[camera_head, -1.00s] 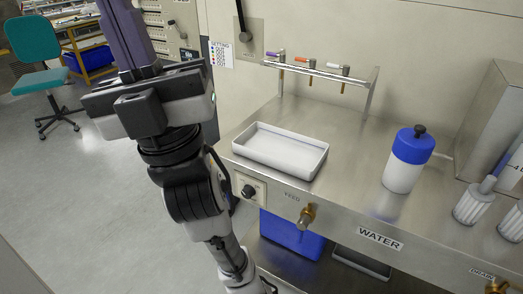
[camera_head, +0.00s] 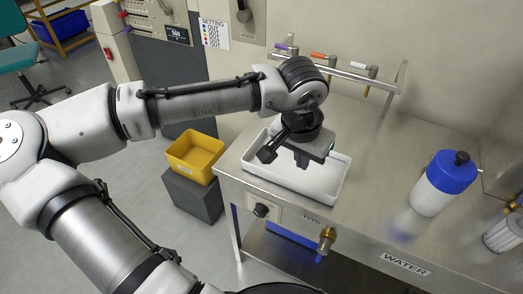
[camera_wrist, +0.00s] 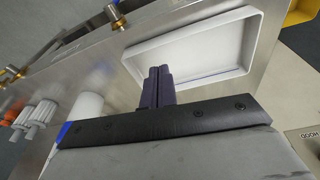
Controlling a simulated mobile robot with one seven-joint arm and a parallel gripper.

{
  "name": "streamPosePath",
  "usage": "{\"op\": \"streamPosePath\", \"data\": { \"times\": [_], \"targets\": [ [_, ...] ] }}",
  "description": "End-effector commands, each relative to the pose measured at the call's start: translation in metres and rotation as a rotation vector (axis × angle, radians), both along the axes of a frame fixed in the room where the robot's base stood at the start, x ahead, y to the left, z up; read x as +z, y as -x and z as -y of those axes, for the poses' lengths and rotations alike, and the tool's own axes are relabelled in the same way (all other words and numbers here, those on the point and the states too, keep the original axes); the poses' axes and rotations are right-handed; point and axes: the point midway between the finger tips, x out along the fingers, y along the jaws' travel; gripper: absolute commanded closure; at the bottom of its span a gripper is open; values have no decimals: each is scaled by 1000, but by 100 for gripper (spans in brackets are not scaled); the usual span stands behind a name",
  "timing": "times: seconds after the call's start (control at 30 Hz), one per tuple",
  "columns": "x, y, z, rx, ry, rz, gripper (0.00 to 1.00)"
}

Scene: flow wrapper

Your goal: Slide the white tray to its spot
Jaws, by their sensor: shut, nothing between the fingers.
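The white tray (camera_head: 322,187) is a shallow open rectangle lying flat at the left end of the steel bench, and its inside looks empty. It also shows in the wrist view (camera_wrist: 203,45). My gripper (camera_head: 302,162) is over the tray, pointing down, and hides part of its floor and back wall. In the wrist view my two dark fingers (camera_wrist: 160,71) are together with nothing between them. Their tips overlap the tray's inner floor near one wall in that picture. I cannot tell whether they touch the tray. No marked spot for the tray is clear to me.
A white bottle with a blue top (camera_head: 441,184) stands on the bench right of the tray. A metal rail with coloured levers (camera_head: 323,68) is behind. A brass valve (camera_head: 326,240) and black knob (camera_head: 261,210) project in front. A yellow bin (camera_head: 196,157) stands left of the bench.

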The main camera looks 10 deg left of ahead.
Motion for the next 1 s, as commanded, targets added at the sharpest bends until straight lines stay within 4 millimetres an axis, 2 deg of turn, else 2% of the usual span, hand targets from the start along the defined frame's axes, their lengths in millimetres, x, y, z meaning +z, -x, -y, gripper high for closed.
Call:
{"op": "streamPosePath", "data": {
  "times": [0.03, 0.1, 0.2, 0.37, 0.77, 0.83, 1.0],
  "targets": [
    [-7, 10, -16, 48, -44, -71, 100],
    [-15, 21, -30, 94, -81, -143, 100],
    [-22, 29, -38, 122, -103, -189, 100],
    [-40, 30, -39, 124, -105, -195, 100],
    [-123, 30, -37, 118, -103, -192, 100],
    [-119, 17, -34, 118, -103, -186, 100],
    [-120, -1, -28, 119, -102, -187, 100]
  ]
}}
